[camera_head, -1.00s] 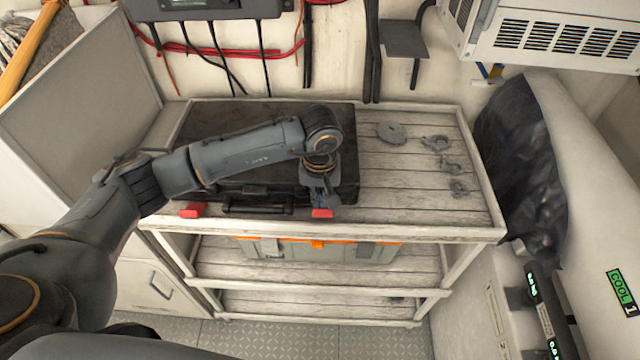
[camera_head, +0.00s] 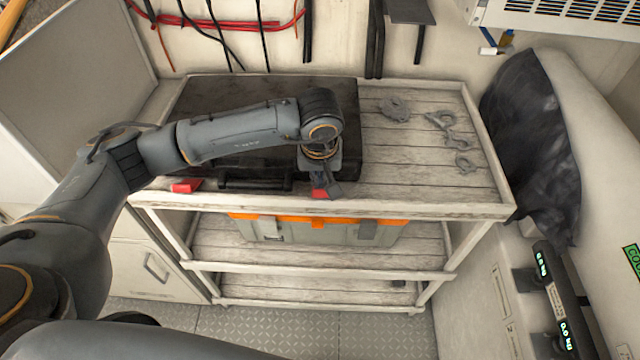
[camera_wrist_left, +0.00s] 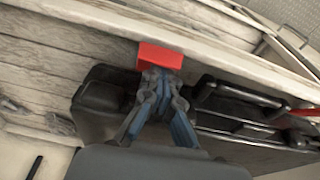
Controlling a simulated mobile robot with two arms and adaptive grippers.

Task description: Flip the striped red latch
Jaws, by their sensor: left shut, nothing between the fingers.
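A black case (camera_head: 240,110) lies closed on the top shelf of a white cart, with its handle (camera_head: 255,181) facing the front. It has two red latches on its front edge, a left one (camera_head: 186,186) and a right one (camera_head: 319,194); I cannot make out stripes on either. My left gripper (camera_head: 331,192) is shut and empty, its fingertips right at the right latch. In the left wrist view the fingertips (camera_wrist_left: 161,76) meet the edge of this red latch (camera_wrist_left: 160,57), seemingly touching it. The other latch (camera_wrist_left: 303,111) shows at the right edge. My right gripper is not in view.
Several grey metal fittings (camera_head: 441,119) lie on the bare slats right of the case. A grey and orange toolbox (camera_head: 315,231) stands on the shelf below. A dark bag (camera_head: 530,140) hangs at the right. The cart's raised front rim (camera_head: 420,211) runs close before the latches.

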